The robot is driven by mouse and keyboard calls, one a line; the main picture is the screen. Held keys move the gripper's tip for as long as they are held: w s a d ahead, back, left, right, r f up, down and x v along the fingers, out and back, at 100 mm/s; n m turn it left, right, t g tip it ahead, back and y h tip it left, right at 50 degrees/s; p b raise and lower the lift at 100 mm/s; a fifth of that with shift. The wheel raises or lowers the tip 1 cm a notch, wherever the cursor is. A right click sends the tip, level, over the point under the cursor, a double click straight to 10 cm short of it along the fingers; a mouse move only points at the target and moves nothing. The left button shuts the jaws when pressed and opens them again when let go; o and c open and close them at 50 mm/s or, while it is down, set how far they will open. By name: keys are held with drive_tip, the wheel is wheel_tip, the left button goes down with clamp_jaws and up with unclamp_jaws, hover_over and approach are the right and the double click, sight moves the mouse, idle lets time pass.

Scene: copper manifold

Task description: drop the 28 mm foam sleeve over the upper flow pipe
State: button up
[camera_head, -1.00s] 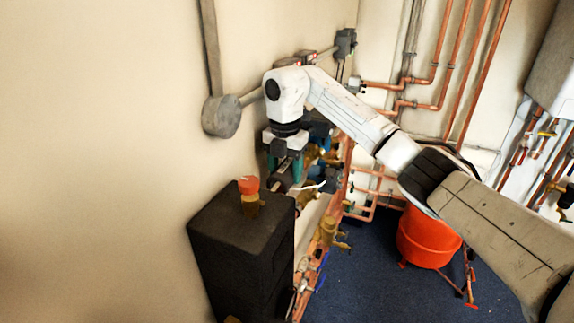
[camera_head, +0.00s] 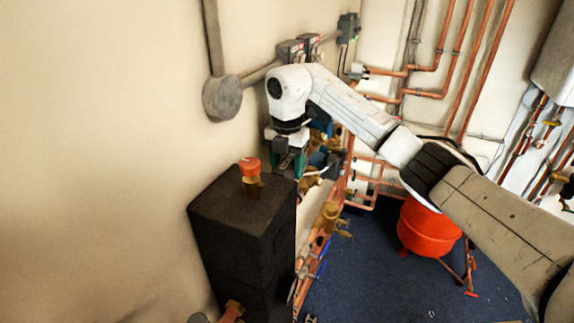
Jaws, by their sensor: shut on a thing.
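My gripper (camera_head: 288,161), with teal fingers, points down beside the wall, behind the top of a black block. It is shut on what looks like the dark foam sleeve. The sleeve is mostly hidden by the fingers and the block, so its lower end and its fit to any pipe cannot be seen. Copper pipework with brass fittings (camera_head: 329,217) runs along the wall below and right of my gripper. I cannot tell which pipe is the upper flow pipe; it may be hidden behind my gripper or the block.
The black block (camera_head: 243,222) with a red-capped brass fitting (camera_head: 250,170) stands close at the front left of my gripper. Blue and dark pump bodies (camera_head: 321,127) sit just behind it. An orange-red vessel (camera_head: 428,230) stands on the blue floor (camera_head: 375,270), which has free room.

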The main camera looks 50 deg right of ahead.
drive_tip(key=shift+f, duration=0.2)
idle(0.6)
drive_tip(key=o, duration=1.1)
drive_tip(key=shift+r, duration=0.15)
